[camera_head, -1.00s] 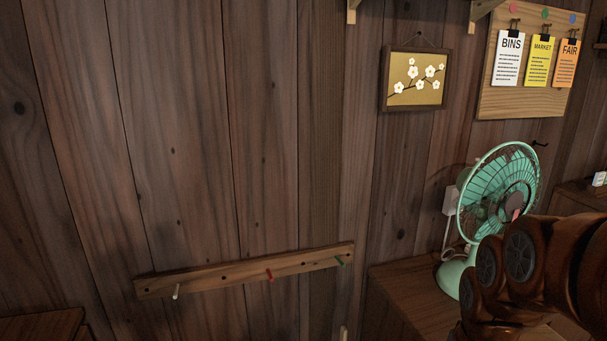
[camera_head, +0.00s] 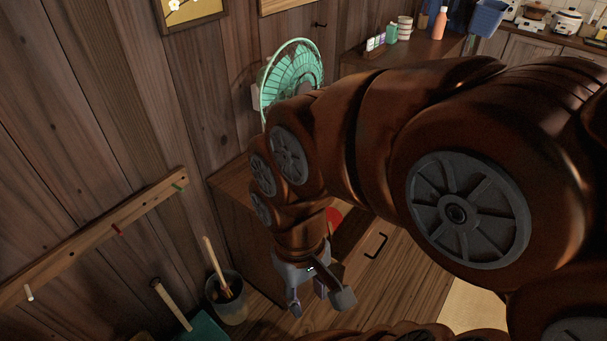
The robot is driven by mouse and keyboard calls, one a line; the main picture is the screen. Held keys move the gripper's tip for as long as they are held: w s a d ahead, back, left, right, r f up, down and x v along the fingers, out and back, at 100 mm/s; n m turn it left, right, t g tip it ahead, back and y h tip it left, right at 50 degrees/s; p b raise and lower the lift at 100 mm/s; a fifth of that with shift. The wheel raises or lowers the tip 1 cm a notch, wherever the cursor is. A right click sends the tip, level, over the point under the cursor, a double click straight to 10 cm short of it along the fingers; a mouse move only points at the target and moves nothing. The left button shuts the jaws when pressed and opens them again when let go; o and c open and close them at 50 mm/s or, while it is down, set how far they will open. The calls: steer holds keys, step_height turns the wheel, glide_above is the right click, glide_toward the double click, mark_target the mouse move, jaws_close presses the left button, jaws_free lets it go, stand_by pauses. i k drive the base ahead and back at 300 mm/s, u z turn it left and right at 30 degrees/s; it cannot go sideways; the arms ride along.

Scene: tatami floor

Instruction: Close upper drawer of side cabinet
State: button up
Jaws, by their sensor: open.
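The side cabinet (camera_head: 232,182) is a brown wooden unit against the plank wall, with a green fan (camera_head: 292,75) on top. A wooden drawer front with a black handle (camera_head: 377,246) shows to the right of my gripper. It seems to stand out from the cabinet, but my arm hides most of the drawer, so I cannot tell how far. A red round thing (camera_head: 334,217) shows behind my arm, by the drawer. My gripper (camera_head: 318,302) points down in front of the cabinet, left of the handle, with its fingers apart. A small purple thing shows behind the fingers.
A bucket (camera_head: 228,298) with a wooden-handled tool and a green dustpan-like thing (camera_head: 205,327) stand left of my gripper. A peg rail (camera_head: 95,240) is on the wall. A counter (camera_head: 405,50) with bottles and cups is at the back.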

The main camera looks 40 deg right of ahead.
mark_target(338, 230)
steer(key=z, duration=0.8)
steer(key=k, duration=1.6)
steer(key=u, duration=0.8)
steer(key=i, duration=1.7)
steer(key=z, duration=1.25)
steer(key=i, duration=0.45)
steer(key=z, duration=0.4)
